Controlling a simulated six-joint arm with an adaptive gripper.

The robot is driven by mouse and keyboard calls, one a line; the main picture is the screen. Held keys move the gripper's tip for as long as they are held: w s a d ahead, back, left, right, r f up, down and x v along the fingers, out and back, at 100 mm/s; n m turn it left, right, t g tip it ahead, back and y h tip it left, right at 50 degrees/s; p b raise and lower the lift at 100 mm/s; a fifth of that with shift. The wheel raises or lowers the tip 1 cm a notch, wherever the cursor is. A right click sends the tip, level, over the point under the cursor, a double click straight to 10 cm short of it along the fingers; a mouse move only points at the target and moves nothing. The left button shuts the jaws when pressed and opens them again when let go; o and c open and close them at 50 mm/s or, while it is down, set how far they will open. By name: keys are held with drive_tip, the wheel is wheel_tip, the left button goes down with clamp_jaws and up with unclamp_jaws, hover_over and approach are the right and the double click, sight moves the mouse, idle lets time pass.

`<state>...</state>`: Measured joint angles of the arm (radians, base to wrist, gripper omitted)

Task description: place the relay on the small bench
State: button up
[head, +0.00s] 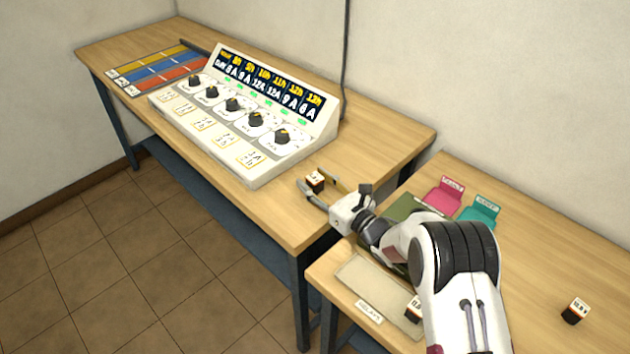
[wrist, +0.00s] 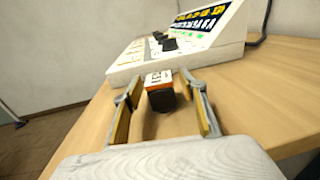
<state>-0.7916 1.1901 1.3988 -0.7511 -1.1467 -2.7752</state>
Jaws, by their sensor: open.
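A small black relay (head: 315,183) with a white and orange label stands near the front right end of the bench with the console (head: 290,235). In the wrist view the relay (wrist: 161,97) is between my two fingers, with a gap on each side. My gripper (head: 310,179) is open around it and low over the bench top; its fingers also show in the wrist view (wrist: 160,78). The relay appears to rest on the wood. I cannot tell which of the two benches is called small.
A white console (head: 240,115) with several knobs stands just beyond the relay.

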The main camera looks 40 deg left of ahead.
sight(318, 187)
drive_tip(key=shift+d, duration=0.15)
drive_tip(key=shift+d, duration=0.75)
drive_tip(key=shift+s+d+f, duration=0.1)
drive_tip(key=shift+s+d, duration=0.15)
drive_tip(key=shift+d, duration=0.5)
drive_tip(key=shift+s+d+f, duration=0.1)
drive_tip(key=shift+s+d, duration=0.15)
drive_tip(key=shift+d, duration=0.5)
drive_tip(key=shift+s+d, duration=0.15)
drive_tip(key=shift+d, duration=0.55)
drive_tip(key=shift+s+d, duration=0.1)
drive_tip(key=shift+d, duration=0.55)
drive_tip(key=shift+w+r, duration=0.1)
